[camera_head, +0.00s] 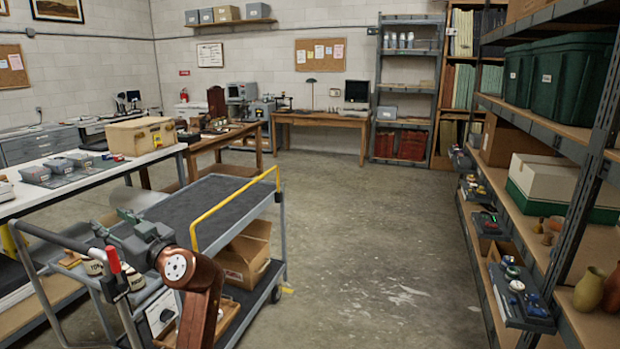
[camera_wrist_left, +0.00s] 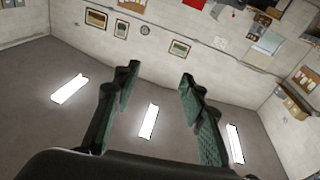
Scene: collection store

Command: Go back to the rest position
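My left arm rises from the bottom of the head view, with a copper-coloured link. My left gripper (camera_head: 118,228) is raised in front of the near end of the grey cart (camera_head: 215,205). In the left wrist view the left gripper (camera_wrist_left: 157,85) has its two dark green-padded fingers wide apart, with nothing between them. My right gripper is in neither view.
The cart has a yellow bar (camera_head: 235,208) and a cardboard box (camera_head: 245,255) on its lower shelf. A white table (camera_head: 100,175) stands to the left. Loaded shelving (camera_head: 565,160) lines the right side. The concrete floor (camera_head: 370,240) between is clear.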

